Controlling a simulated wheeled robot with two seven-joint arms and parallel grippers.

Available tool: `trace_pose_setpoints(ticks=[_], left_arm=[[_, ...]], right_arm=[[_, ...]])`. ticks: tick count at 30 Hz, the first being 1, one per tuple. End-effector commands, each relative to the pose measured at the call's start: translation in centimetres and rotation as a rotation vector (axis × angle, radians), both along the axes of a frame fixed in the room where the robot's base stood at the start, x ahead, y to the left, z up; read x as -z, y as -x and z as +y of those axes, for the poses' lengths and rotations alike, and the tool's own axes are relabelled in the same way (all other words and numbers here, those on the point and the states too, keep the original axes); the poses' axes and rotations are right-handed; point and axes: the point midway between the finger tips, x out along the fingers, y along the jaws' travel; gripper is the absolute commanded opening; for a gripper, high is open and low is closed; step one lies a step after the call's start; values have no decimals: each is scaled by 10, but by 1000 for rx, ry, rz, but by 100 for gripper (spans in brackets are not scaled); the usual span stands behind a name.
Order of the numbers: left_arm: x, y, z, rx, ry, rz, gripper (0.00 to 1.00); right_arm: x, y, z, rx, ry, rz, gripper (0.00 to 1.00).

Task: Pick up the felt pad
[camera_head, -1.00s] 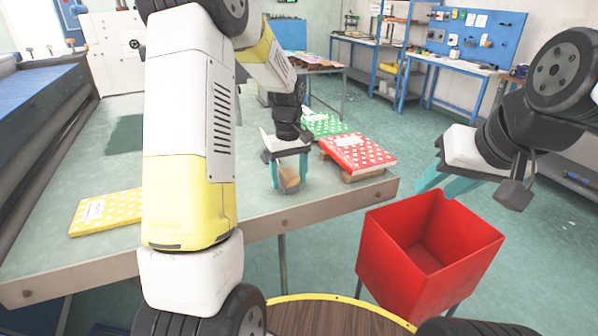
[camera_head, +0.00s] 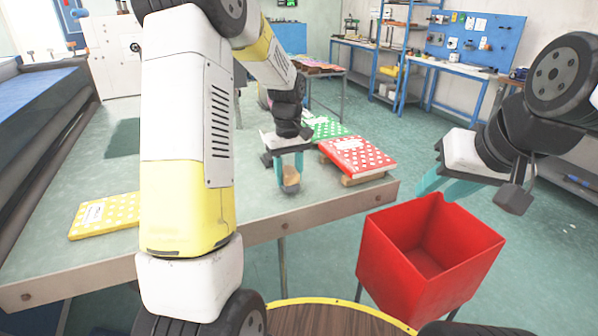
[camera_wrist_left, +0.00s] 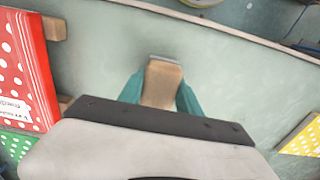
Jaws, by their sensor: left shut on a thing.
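The felt pad (camera_head: 291,178) shows as a small tan block with a grey edge, near the front right of the green table (camera_head: 262,203). My left gripper (camera_head: 288,184) points down over the table with its teal fingers closed on the pad's sides.
A red dotted book (camera_head: 357,154) lies on wooden strips right of the left gripper, with a green dotted book (camera_head: 325,126) behind. A yellow dotted book (camera_head: 103,215) lies at the left. A red bin (camera_head: 430,255) stands beyond the table's right edge.

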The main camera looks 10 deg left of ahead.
Motion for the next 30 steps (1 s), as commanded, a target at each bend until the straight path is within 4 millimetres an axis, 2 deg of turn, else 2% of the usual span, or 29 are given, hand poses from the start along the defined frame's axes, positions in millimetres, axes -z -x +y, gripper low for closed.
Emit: trace_pose_setpoints(ticks=[4,8,15,21,24,30], left_arm=[[-22,-1,-1,1,0,-4,0],[-23,27,-8,2,0,0,0],[-29,90,-26,3,0,0,0],[-32,131,-37,1,-1,-1,0],[-33,143,-41,2,0,0,0],[-34,154,-44,0,-1,1,0]], right_arm=[[0,0,0,0,0,0,36],[0,0,0,0,0,0,36],[0,0,0,0,0,0,36],[0,0,0,0,0,0,36],[0,0,0,0,0,0,36],[0,0,0,0,0,0,36]])
